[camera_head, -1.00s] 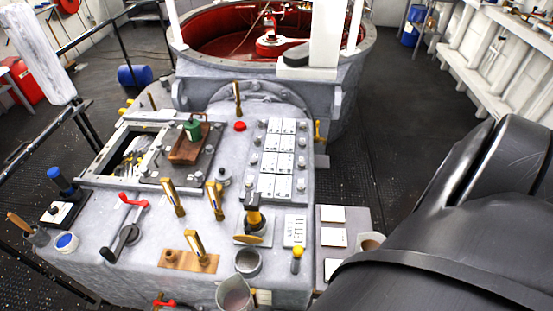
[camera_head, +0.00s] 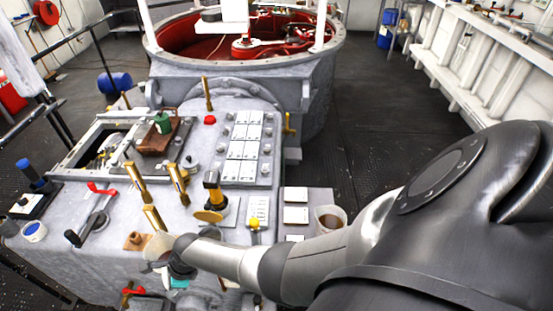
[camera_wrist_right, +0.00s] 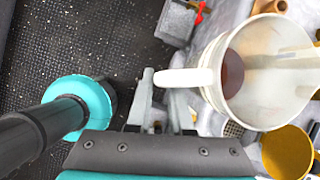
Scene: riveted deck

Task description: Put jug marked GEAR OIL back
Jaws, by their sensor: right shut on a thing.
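My right gripper (camera_head: 172,262) is shut on the handle of a whitish jug (camera_head: 159,245), held at the console's front edge. In the right wrist view the jug (camera_wrist_right: 270,100) is large, with dark reddish-brown liquid inside, and its handle runs to my right gripper (camera_wrist_right: 163,100). No marking is readable on it. A second pale jug (camera_head: 331,219) with brown contents stands on the grey side shelf (camera_head: 318,198), right of the console. Pale label cards (camera_head: 296,214) lie on that shelf, their writing too small to read. My left gripper is not in view.
The console (camera_head: 225,110) carries brass levers (camera_head: 178,180), a yellow-and-black handle (camera_head: 212,190), a red crank (camera_head: 100,189) and a brown tray (camera_head: 155,145) with a green item. A blue-handled lever (camera_head: 30,172) stands left. A large red-lined basin (camera_head: 190,45) lies behind.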

